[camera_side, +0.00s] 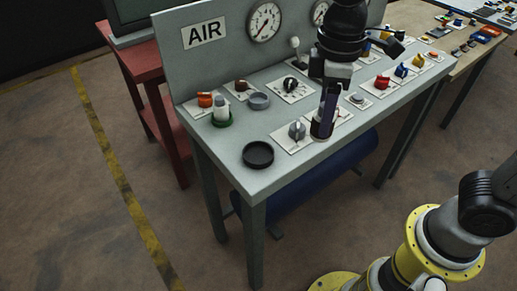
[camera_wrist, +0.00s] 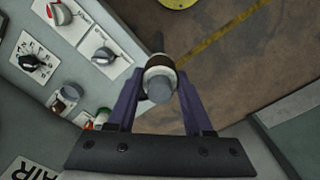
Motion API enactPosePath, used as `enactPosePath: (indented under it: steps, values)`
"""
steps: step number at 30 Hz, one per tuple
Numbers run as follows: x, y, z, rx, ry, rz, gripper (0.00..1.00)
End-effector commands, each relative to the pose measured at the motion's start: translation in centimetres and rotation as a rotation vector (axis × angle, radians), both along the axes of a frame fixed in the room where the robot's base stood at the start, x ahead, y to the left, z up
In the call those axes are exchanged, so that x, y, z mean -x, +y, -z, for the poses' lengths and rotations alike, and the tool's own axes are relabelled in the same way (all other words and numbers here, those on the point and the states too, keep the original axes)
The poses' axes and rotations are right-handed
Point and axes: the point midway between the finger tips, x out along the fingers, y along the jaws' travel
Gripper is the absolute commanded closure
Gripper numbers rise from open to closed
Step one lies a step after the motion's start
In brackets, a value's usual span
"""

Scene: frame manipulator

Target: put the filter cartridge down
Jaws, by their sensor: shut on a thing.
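My gripper (camera_side: 323,130) hangs over the front of the grey bench, its dark purple fingers pointing down. In the wrist view my gripper (camera_wrist: 158,92) is shut on a short round cartridge (camera_wrist: 160,84) with a grey end, a white band and a brown part. I take this to be the filter cartridge. In the side view the fingers mostly hide it, and I cannot tell its height above the bench. A black round dish (camera_side: 258,160) sits empty on the bench, left of my gripper. A white, grey-topped cylinder (camera_side: 221,103) stands in a green ring (camera_side: 222,122) farther left.
A grey selector knob (camera_side: 297,130) on a white plate is close beside my gripper. Several other knobs and a grey cup (camera_side: 259,101) stand behind. The gauge panel (camera_side: 225,58) rises at the back. Bare bench top surrounds the black dish.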

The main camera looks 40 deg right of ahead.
Motion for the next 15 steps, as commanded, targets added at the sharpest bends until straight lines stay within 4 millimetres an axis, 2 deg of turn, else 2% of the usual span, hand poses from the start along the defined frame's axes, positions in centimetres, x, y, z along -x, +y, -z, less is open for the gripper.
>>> enactPosePath:
  steps: [11, 15]
  values:
    - [-7.3, 3.4, 3.7, 0.001, 0.003, -0.002, 1.00]
    - [-9.3, 4.3, 6.1, 0.003, 0.006, -0.002, 1.00]
